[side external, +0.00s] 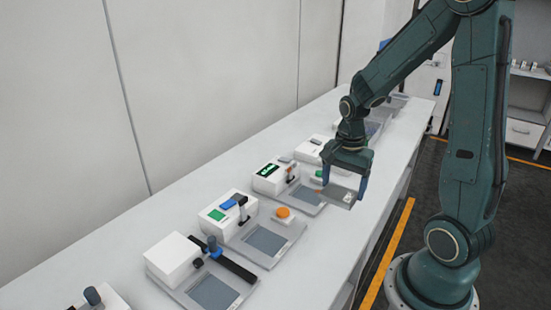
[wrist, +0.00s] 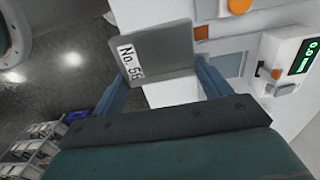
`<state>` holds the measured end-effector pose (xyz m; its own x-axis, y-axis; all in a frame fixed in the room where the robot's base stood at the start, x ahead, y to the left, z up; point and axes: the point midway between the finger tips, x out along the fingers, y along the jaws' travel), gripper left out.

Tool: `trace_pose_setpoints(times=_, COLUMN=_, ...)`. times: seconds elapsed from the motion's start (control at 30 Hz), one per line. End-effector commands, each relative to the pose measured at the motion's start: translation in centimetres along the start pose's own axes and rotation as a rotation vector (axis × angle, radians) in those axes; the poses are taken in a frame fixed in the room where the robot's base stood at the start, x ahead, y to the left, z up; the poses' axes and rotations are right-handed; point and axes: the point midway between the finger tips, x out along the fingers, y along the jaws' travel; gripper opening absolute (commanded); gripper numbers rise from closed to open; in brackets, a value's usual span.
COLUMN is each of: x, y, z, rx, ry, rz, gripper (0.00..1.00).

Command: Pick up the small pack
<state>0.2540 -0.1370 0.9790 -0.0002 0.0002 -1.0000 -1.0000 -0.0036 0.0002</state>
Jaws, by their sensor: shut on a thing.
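The small pack (side external: 340,193) is a flat grey block, held level above the front side of the white bench. My gripper (side external: 345,188) is shut on the pack, with one blue finger on each side. The same fingers of my gripper (wrist: 161,72) show in the wrist view. The pack's underside is hidden.
The long white bench (side external: 110,255) carries a row of stations with white boxes and grey trays. A station with a green display (side external: 268,171) stands left of the pack. Another has an orange button (side external: 283,212). A pale wall (side external: 210,90) runs behind. Floor lies in front.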

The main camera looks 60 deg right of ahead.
Motion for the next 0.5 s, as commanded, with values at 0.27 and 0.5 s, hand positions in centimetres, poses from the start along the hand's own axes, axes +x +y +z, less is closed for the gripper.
trace_pose_setpoints(times=0.27, x=-4.0, y=-0.1, z=-0.1, rx=0.0, ry=0.002, rz=-0.004, gripper=0.5)
trace_pose_setpoints(times=0.5, x=-5.4, y=-0.1, z=0.0, rx=0.0, ry=0.001, rz=-0.002, gripper=0.5)
